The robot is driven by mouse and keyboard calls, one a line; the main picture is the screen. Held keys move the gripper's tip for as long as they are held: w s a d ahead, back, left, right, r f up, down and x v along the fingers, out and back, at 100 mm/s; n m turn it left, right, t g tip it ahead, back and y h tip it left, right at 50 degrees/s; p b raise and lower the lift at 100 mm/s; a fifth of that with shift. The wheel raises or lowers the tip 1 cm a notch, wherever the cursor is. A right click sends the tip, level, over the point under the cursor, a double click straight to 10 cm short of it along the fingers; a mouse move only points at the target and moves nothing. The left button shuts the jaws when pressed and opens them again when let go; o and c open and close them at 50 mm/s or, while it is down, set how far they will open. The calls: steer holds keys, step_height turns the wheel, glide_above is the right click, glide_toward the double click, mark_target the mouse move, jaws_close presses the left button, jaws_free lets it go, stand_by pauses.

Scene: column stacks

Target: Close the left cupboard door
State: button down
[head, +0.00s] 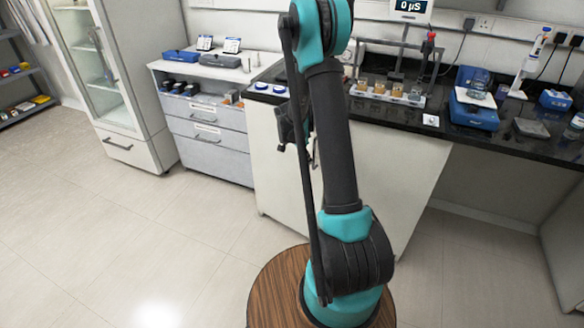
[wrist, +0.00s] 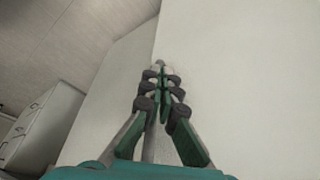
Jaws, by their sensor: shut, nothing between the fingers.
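The white cupboard under the dark bench shows in the head view, with its left door (head: 272,165) left of my arm and another white panel (head: 385,185) to the right. My arm hides the middle of the front, so I cannot tell how far the left door stands from its frame. In the wrist view my gripper (wrist: 160,70) is shut and empty. Its fingertips point at a pale upright panel (wrist: 240,80), close to a vertical edge with a narrower pale face (wrist: 120,95) on its left. Whether they touch is unclear.
A grey drawer unit (head: 207,135) stands left of the cupboard, and a glass-fronted cabinet (head: 100,75) beyond it. The bench top (head: 430,122) carries lab devices and a rack. The tiled floor (head: 130,235) at the left front is clear.

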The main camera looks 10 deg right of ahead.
steer(key=w+d+n, duration=0.1)
steer(key=w+d, duration=0.4)
steer(key=d, duration=0.1)
steer(key=shift+w+d+t, duration=0.25)
steer(key=shift+d+t, duration=0.05)
steer(key=shift+d, duration=0.05)
